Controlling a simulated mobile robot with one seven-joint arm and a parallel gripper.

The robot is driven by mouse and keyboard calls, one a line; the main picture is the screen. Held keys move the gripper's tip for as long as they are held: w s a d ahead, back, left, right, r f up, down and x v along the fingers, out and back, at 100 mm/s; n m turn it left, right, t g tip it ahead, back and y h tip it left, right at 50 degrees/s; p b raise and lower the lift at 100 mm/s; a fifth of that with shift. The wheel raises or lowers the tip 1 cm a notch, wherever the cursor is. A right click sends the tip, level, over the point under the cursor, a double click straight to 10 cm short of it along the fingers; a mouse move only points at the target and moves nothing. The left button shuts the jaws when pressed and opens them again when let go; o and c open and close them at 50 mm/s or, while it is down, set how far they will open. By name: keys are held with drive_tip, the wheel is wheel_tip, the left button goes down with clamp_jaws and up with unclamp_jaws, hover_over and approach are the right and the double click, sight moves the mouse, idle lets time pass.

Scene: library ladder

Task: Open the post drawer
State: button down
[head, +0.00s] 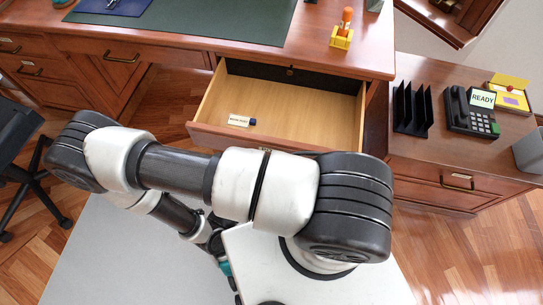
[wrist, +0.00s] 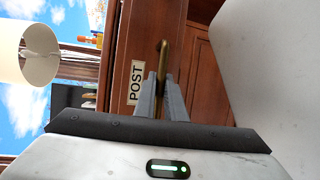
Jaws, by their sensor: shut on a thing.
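A wide wooden drawer (head: 282,104) in the middle of the desk stands pulled out, with its pale inside showing. In the wrist view a POST label (wrist: 136,83) is on a reddish-brown drawer front (wrist: 145,45), beside a brass handle (wrist: 163,50). My gripper (wrist: 164,78) is shut on this handle. My gripper is hidden behind my arm in the head view.
The desk top (head: 180,25) holds a green mat and an orange-handled stamp (head: 342,30). A side cabinet at right, with a closed drawer (head: 455,183), carries a black rack (head: 412,108) and a phone (head: 472,110). A black chair (head: 20,150) is at left.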

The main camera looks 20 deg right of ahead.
drive_tip(key=shift+s+a, duration=0.2)
drive_tip(key=c, duration=1.8)
unclamp_jaws()
drive_tip(key=shift+c, duration=0.2)
drive_tip(key=shift+a, duration=0.1)
drive_tip(key=p+v, duration=0.1)
drive_tip(key=v, duration=1.6)
drive_tip(key=shift+a+r, duration=0.1)
drive_tip(key=shift+r, duration=0.05)
drive_tip(key=shift+s, duration=0.1)
